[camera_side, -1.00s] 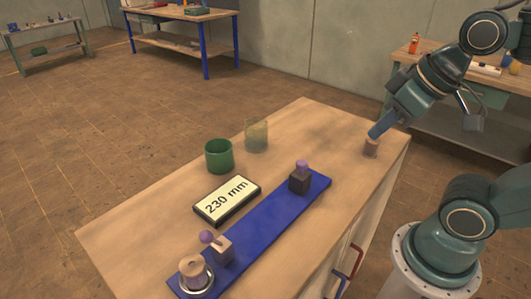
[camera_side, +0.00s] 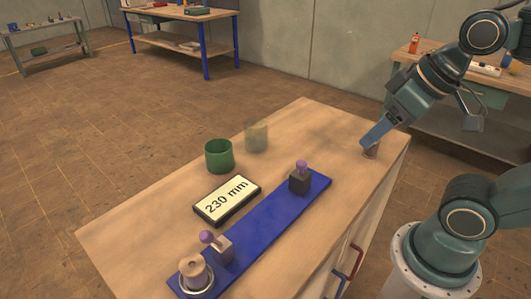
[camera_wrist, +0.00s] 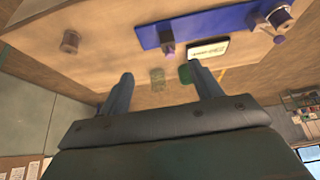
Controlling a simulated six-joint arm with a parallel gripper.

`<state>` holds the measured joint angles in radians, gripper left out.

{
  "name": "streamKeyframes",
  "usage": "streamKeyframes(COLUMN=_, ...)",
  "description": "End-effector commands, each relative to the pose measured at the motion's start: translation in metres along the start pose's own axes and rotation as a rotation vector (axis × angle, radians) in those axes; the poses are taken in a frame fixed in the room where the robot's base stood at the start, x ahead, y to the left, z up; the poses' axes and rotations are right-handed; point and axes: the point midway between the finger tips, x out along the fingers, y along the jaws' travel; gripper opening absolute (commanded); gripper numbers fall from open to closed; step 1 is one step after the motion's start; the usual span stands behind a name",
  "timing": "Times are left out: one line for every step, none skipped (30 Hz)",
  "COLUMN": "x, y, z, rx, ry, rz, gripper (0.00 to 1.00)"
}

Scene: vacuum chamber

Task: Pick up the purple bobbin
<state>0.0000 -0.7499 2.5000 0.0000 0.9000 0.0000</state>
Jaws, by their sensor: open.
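A small bobbin (camera_side: 371,154), dull purple-brown, stands upright near the table's far right corner. In the wrist view this bobbin (camera_wrist: 70,41) is at upper left, outside and left of the fingers. My gripper (camera_side: 366,142) is low over that corner and hides part of the bobbin in the side view. In the wrist view its fingers (camera_wrist: 163,85) are spread with nothing between them. A second similar bobbin (camera_side: 193,270) stands in a metal ring at the near end of the blue rail; it also shows in the wrist view (camera_wrist: 281,17).
The blue rail (camera_side: 268,232) carries two blocks with purple knobs (camera_side: 302,165). A "230 mm" display (camera_side: 227,200), a green cup (camera_side: 218,156) and a translucent cup (camera_side: 256,137) stand behind it. The wooden table (camera_side: 330,130) is bare between the cups and my gripper.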

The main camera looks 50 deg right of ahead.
Motion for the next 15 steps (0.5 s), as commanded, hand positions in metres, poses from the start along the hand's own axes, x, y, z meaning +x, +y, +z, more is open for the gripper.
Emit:
streamKeyframes(x=0.000, y=0.000, z=0.000, rx=0.000, ry=0.000, rz=0.000, gripper=0.64)
streamKeyframes(x=0.000, y=0.000, z=0.000, rx=0.000, ry=0.000, rz=0.000, gripper=0.64)
streamKeyframes(x=0.000, y=0.000, z=0.000, rx=0.000, ry=0.000, rz=0.000, gripper=0.64)
streamKeyframes(x=0.000, y=0.000, z=0.000, rx=0.000, ry=0.000, rz=0.000, gripper=0.64)
streamKeyframes(x=0.000, y=0.000, z=0.000, rx=0.000, ry=0.000, rz=0.000, gripper=0.64)
streamKeyframes(x=0.000, y=0.000, z=0.000, rx=0.000, ry=0.000, rz=0.000, gripper=0.64)
streamKeyframes(x=0.000, y=0.000, z=0.000, rx=-0.001, ry=0.000, rz=0.000, gripper=0.64)
streamKeyframes(x=0.000, y=0.000, z=0.000, rx=-0.002, ry=0.000, rz=-0.001, gripper=0.64)
streamKeyframes(x=0.000, y=-0.001, z=-0.001, rx=-0.006, ry=-0.001, rz=-0.002, gripper=0.64)
streamKeyframes(x=0.000, y=-0.001, z=-0.002, rx=-0.011, ry=-0.002, rz=-0.004, gripper=0.64)
streamKeyframes(x=0.000, y=-0.002, z=-0.003, rx=-0.018, ry=-0.003, rz=-0.007, gripper=0.64)
streamKeyframes(x=0.000, y=-0.004, z=-0.005, rx=-0.030, ry=-0.005, rz=-0.011, gripper=0.64)
streamKeyframes(x=0.001, y=-0.005, z=-0.007, rx=-0.041, ry=-0.007, rz=-0.015, gripper=0.64)
streamKeyframes(x=0.001, y=-0.007, z=-0.009, rx=-0.055, ry=-0.010, rz=-0.021, gripper=0.64)
streamKeyframes(x=0.002, y=-0.010, z=-0.013, rx=-0.078, ry=-0.014, rz=-0.029, gripper=0.64)
